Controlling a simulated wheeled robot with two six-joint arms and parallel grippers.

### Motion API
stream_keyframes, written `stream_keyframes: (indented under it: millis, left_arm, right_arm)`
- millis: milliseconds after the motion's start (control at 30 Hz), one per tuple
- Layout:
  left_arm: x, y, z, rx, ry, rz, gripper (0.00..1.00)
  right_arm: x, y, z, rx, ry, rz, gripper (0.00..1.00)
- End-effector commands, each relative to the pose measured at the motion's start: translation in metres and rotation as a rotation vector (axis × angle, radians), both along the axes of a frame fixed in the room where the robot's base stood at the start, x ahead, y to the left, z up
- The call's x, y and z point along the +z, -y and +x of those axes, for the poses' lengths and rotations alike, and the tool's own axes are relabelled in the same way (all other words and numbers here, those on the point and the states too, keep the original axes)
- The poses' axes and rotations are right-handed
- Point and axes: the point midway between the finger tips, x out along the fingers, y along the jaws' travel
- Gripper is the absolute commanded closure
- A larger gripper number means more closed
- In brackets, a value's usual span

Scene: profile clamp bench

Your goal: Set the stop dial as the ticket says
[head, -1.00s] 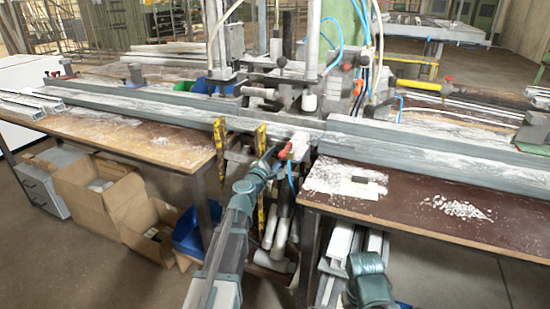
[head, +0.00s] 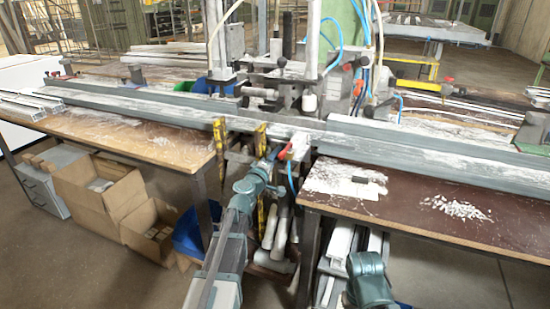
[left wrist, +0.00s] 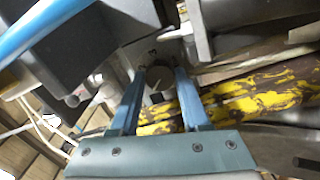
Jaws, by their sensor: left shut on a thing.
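My left gripper (head: 277,153) reaches up to the front of the clamp machine, at the gap between the two benches. In the left wrist view its two blue fingers (left wrist: 158,100) are closed on a small dark round part, which I take to be the stop dial (left wrist: 157,74). A short pale mark shows between the fingers. In the head view the dial is hidden by the gripper. I cannot make out a ticket or its writing. My right gripper is not in view; only part of my right arm shows at the bottom.
A red-ended fitting (head: 284,152) and a blue hose are close to the left gripper. Worn yellow-black bars (head: 260,160) stand just left of it. Cardboard boxes (head: 100,195) stand under the left bench.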

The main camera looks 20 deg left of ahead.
Motion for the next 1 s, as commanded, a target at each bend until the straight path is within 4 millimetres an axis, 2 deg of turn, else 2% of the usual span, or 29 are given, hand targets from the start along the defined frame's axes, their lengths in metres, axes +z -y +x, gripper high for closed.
stream_keyframes:
  millis: [400,933,967,1000]
  left_arm:
    - [-0.0002,0.0007,-0.0009,-0.001,0.011,0.158,1.00]
    - [-0.0003,0.0008,-0.0010,-0.001,0.012,0.176,1.00]
    - [-0.0003,0.0008,-0.0010,-0.001,0.012,0.176,0.50]
    - [-0.0003,0.0008,-0.0010,-0.001,0.012,0.176,0.43]
  right_arm:
    - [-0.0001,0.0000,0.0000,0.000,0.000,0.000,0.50]
    - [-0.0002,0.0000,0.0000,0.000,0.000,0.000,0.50]
    - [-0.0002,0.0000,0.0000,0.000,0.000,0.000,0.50]
    - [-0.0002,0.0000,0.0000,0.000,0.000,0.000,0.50]
